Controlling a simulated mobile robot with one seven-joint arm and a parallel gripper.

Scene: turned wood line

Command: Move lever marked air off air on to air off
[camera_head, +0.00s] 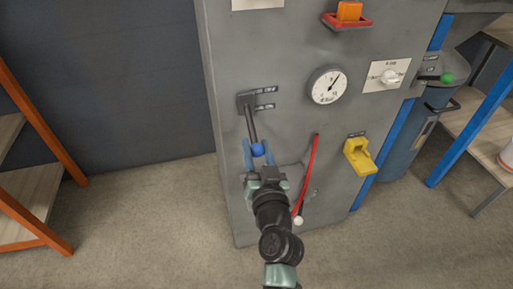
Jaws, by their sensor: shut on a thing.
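The lever (251,122) is a dark rod with a blue ball knob (258,150) at its lower end. It hangs down, leaning slightly right, from a dark pivot mount on the left part of the grey cabinet front. Two small dark labels (265,91) sit beside the pivot, one above the other; their text is too small to read. My gripper (257,153) comes up from below, with its blue fingers on either side of the knob, shut on it. The fingers partly cover the knob's surroundings.
Open floor lies left.

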